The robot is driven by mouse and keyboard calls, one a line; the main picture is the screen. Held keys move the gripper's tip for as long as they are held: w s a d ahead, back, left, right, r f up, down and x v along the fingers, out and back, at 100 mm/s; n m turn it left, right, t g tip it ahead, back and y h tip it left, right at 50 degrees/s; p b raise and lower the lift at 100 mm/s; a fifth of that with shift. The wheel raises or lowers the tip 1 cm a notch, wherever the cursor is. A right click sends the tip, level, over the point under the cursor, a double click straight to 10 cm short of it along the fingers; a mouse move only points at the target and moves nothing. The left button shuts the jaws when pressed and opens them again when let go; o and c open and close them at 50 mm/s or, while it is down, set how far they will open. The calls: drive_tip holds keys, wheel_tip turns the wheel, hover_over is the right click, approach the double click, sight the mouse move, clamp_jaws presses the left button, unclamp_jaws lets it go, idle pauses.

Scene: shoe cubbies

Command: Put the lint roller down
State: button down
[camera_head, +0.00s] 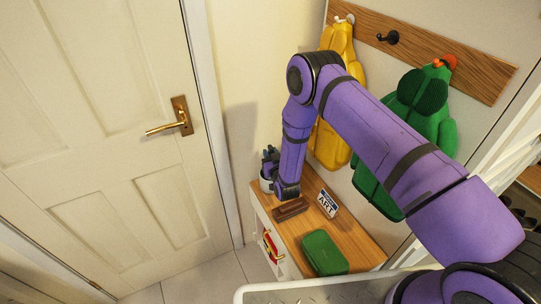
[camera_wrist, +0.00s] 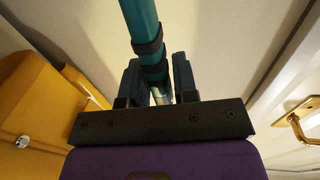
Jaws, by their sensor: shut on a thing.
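The lint roller (camera_wrist: 141,22) shows in the wrist view as a teal rod with dark bands. It runs from the top edge down between the two fingers. My gripper (camera_wrist: 157,82) is shut on it. In the head view my gripper (camera_head: 269,161) is at the far left end of the wooden bench top (camera_head: 291,232), near the wall. A small pale round thing (camera_head: 265,184) shows just below the gripper there. I cannot tell whether it is part of the roller or a cup, nor whether the roller touches anything.
On the bench top are a brown block-like tray (camera_head: 291,209), a small ART sign (camera_head: 328,203) and a green case (camera_head: 325,253). A white door (camera_head: 105,130) stands left. Bare wood shows between the tray and case.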

drive_tip(key=shift+f, duration=0.4)
drive_tip(key=c, duration=0.9)
unclamp_jaws()
drive_tip(key=shift+r, duration=0.1)
